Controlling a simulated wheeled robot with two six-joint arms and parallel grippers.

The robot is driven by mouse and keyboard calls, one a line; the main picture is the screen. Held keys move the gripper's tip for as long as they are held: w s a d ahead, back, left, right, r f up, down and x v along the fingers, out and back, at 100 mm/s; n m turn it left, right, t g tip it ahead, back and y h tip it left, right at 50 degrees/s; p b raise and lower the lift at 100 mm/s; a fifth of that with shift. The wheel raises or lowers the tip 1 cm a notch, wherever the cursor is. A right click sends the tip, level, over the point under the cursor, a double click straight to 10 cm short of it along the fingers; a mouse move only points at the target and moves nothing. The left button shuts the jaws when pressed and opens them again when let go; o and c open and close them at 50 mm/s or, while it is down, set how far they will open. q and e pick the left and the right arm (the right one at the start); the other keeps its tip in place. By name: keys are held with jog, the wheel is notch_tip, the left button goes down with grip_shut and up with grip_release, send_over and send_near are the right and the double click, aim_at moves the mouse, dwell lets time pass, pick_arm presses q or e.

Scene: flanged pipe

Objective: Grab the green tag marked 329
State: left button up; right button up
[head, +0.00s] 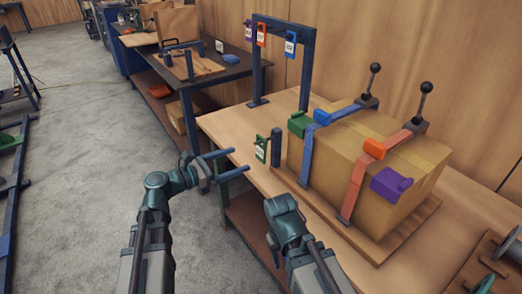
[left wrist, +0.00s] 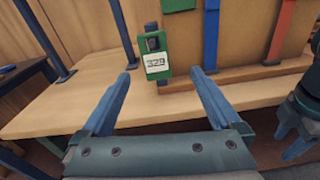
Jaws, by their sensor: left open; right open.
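The green tag (left wrist: 157,65) has a white label reading 329 and hangs upright in the left wrist view. In the head view the tag (head: 261,149) is at a short blue post (head: 276,146) by the near left side of the carton. My left gripper (head: 232,161) is open and empty, its fingers pointing toward the tag with a gap between. In the left wrist view the tag appears beyond and between the fingertips of the left gripper (left wrist: 160,73). My right gripper (head: 283,207) is open, low at the table's front edge; its fingers are mostly hidden in the head view.
A large carton (head: 340,165) is strapped to a wooden board, with blue and orange straps and green and purple blocks. A blue rack (head: 309,60) behind holds purple, orange and blue tags. The tabletop (head: 235,122) left of the post is clear.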

pick_arm(q)
jog(key=r+n, duration=0.1)
send_near(273, 136)
jog(key=w+d+f, duration=0.2)
jog(key=shift+d+t, duration=0.3)
jog(key=shift+d, duration=0.1)
jog(key=x, duration=0.5)
jog(key=shift+w+d+r, duration=0.1)
jog(key=shift+d+r, duration=0.05)
jog(key=shift+r, duration=0.1)
jog(key=c, duration=1.4)
jog(key=shift+r, duration=0.1)
jog(key=shift+r+p, duration=0.4)
jog(key=shift+p, duration=0.2)
jog(key=v, duration=1.8)
jog(key=shift+f, duration=0.4)
jog(key=shift+c, duration=0.2)
